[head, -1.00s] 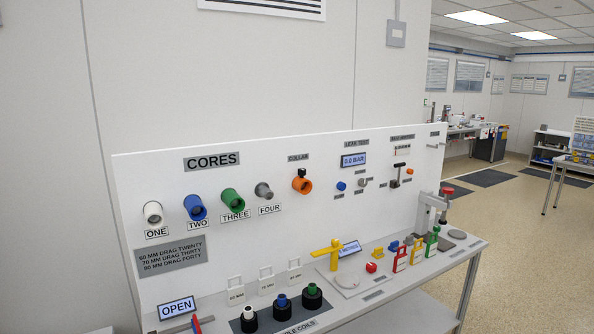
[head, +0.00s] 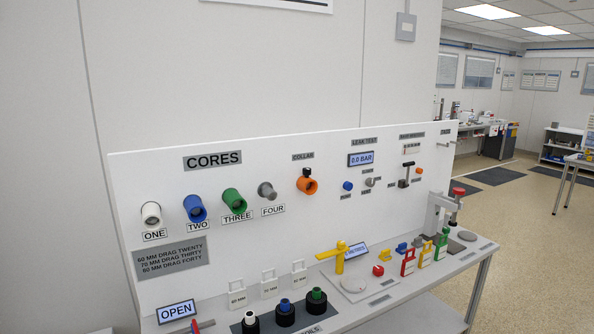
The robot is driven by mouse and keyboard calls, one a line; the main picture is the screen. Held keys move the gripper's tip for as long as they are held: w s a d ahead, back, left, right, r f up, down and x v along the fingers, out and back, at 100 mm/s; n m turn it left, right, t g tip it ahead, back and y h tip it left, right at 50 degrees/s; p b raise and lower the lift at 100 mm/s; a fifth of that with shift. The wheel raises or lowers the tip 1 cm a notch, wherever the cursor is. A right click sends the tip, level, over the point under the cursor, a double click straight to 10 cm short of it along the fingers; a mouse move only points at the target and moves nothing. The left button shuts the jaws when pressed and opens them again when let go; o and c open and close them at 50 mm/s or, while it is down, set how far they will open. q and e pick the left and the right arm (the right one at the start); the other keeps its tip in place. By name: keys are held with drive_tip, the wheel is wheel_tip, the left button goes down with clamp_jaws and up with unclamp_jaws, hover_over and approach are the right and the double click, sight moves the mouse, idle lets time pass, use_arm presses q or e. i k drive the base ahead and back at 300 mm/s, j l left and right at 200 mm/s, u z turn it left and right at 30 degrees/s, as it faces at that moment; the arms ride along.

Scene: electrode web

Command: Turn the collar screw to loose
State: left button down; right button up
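The orange collar (head: 306,185) sticks out from the upright white panel under the COLLAR label (head: 303,157). A small black knob, which looks like the collar screw (head: 307,172), sits on top of it. The screw's setting is too small to tell. Neither of my grippers shows in the head view.
Left of the collar are a grey peg (head: 267,191) and green (head: 234,201), blue (head: 195,208) and white (head: 151,214) cores. Below, the bench holds a yellow tap-like part (head: 341,256), several coloured tags and coils. Floor at right is open.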

sight(306, 172)
drive_tip(key=i+l+u, duration=0.3)
drive_tip(key=i, duration=0.25)
drive_tip(key=i+l+u, duration=0.35)
drive_tip(key=i+l, duration=0.05)
drive_tip(key=i, duration=0.1)
